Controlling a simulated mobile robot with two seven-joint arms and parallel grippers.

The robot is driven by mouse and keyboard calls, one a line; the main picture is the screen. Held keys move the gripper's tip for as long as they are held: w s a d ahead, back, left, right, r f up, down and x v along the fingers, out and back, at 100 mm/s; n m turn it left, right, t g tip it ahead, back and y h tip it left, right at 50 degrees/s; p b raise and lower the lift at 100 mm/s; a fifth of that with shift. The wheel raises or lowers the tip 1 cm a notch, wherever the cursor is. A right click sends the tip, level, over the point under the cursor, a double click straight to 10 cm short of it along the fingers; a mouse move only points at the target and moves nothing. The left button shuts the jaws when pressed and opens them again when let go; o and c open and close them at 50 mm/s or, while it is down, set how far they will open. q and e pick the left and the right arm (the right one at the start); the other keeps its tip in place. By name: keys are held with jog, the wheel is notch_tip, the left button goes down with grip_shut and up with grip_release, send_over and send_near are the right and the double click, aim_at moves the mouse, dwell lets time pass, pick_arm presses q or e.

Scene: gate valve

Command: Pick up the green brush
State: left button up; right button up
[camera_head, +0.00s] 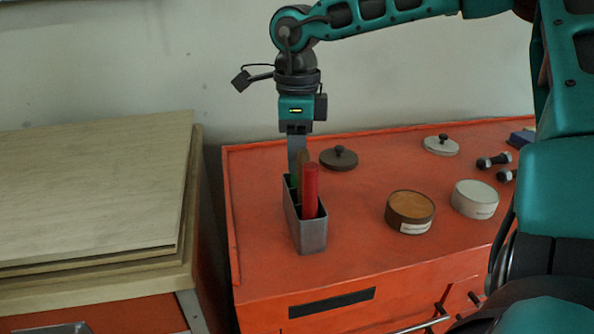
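A narrow grey metal holder (312,237) stands on the orange cabinet top. Several handles stand upright in it. A red handle (310,188) is nearest and shows best. Behind it, a thin strip of green (294,187) shows, which looks like the green brush, mostly hidden. A brown handle (303,160) shows just behind the red one. My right gripper (297,160) points straight down at the far end of the holder, at the handles' tops. Its fingers are seen edge-on, so I cannot tell whether they touch or grip anything. My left gripper is out of view.
On the orange cabinet (350,255) are a brown round tin (410,212), a pale round tin (475,199), a dark lid (338,159), a white lid (440,145) and dark bolts (493,160). Wooden boards (90,190) lie to the left. The cabinet front right of the holder is clear.

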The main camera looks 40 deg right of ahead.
grip_shut()
jog(key=shift+r, duration=0.1)
